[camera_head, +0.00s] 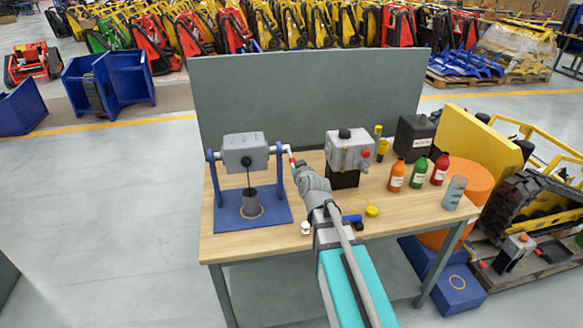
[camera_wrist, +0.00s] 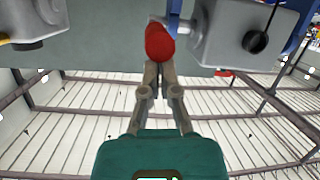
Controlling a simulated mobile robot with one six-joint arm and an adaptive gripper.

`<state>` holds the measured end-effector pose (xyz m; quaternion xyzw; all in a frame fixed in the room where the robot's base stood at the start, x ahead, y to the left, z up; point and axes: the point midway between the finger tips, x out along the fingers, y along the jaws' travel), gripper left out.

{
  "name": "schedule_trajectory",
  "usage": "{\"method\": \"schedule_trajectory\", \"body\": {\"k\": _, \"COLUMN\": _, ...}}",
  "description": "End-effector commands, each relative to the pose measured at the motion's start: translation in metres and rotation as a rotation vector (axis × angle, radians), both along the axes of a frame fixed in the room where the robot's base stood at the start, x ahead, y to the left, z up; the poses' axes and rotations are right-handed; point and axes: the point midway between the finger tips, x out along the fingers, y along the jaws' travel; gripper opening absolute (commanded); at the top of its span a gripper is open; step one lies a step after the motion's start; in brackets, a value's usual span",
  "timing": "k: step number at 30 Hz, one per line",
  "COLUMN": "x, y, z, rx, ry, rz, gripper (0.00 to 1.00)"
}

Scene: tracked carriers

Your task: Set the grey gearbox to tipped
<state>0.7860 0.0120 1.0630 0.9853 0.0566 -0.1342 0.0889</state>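The grey gearbox (camera_head: 245,152) hangs between the blue uprights of a stand (camera_head: 230,222) at the left of the table. My gripper (camera_head: 296,166) is at this grip. In the wrist view the gearbox (camera_wrist: 235,35) has a dark round opening with the dark stream. There my fingers (camera_wrist: 158,66) are nearly together at the red grip (camera_wrist: 159,42) and appear shut on it; the tips are partly hidden.
A second grey unit (camera_head: 349,148) stands on a black block to the right. Orange, green and red bottles (camera_head: 420,172), a black canister (camera_head: 414,137) and a grey-blue cylinder (camera_head: 454,192) occupy the table's right. A grey panel (camera_head: 310,95) stands behind the table.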

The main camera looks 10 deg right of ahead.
Motion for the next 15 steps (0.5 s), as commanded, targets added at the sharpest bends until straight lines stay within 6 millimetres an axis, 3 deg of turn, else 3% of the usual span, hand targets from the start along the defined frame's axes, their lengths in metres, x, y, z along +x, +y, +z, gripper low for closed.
{"method": "schedule_trajectory", "body": {"k": 1, "x": -0.001, "y": 0.000, "z": -0.015, "rx": -0.001, "ry": 0.001, "rz": 0.001, "gripper": 0.00}}
{"method": "schedule_trajectory", "body": {"k": 3, "x": -0.001, "y": 0.001, "z": -0.024, "rx": -0.001, "ry": 0.001, "rz": 0.002, "gripper": 0.00}}
{"method": "schedule_trajectory", "body": {"k": 15, "x": 0.003, "y": 0.007, "z": -0.069, "rx": -0.001, "ry": 0.001, "rz": 0.009, "gripper": 0.00}}
